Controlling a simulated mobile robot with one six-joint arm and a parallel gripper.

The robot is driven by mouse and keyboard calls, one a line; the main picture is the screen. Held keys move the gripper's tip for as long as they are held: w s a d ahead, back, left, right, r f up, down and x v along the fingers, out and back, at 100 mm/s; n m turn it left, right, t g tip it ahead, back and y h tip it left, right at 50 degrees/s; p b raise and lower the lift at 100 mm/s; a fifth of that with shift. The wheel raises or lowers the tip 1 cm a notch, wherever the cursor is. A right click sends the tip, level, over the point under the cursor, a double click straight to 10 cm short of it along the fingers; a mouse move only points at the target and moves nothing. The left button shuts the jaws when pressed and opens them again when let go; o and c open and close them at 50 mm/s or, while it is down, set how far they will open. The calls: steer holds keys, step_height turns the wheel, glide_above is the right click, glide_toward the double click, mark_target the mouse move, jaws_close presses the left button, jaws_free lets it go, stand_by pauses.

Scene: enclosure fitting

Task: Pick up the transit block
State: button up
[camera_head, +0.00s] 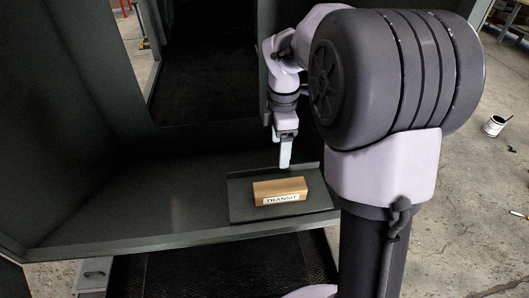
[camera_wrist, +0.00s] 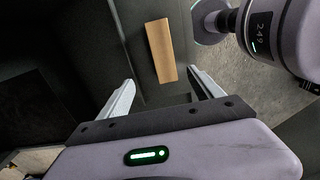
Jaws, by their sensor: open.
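The transit block (camera_head: 279,189) is a light wooden block with a white "TRANSIT" label on its front. It lies on a dark tray (camera_head: 242,200) on the dark shelf. In the wrist view the block (camera_wrist: 160,50) appears ahead of my gripper, roughly between the lines of the two fingers. My gripper (camera_head: 285,163) is above and behind the block in the head view, fingers pointing down, apart from it. In the wrist view my gripper (camera_wrist: 162,92) is open, its two pale fingers wide apart with nothing between the tips.
The dark shelf (camera_head: 150,200) has clear room left of the tray. A dark side wall (camera_head: 50,110) rises at the left, and a dark opening lies behind the shelf. A paint can (camera_head: 494,125) stands on the concrete floor far to the right.

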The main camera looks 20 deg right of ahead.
mark_target(280, 186)
steer(key=f+b, duration=0.1)
steer(key=f, duration=0.4)
steer(key=f+b, duration=0.1)
steer(key=f, duration=0.5)
steer(key=s+f+b, duration=0.1)
steer(key=f, duration=0.5)
steer(key=shift+d, duration=0.2)
jaws_close()
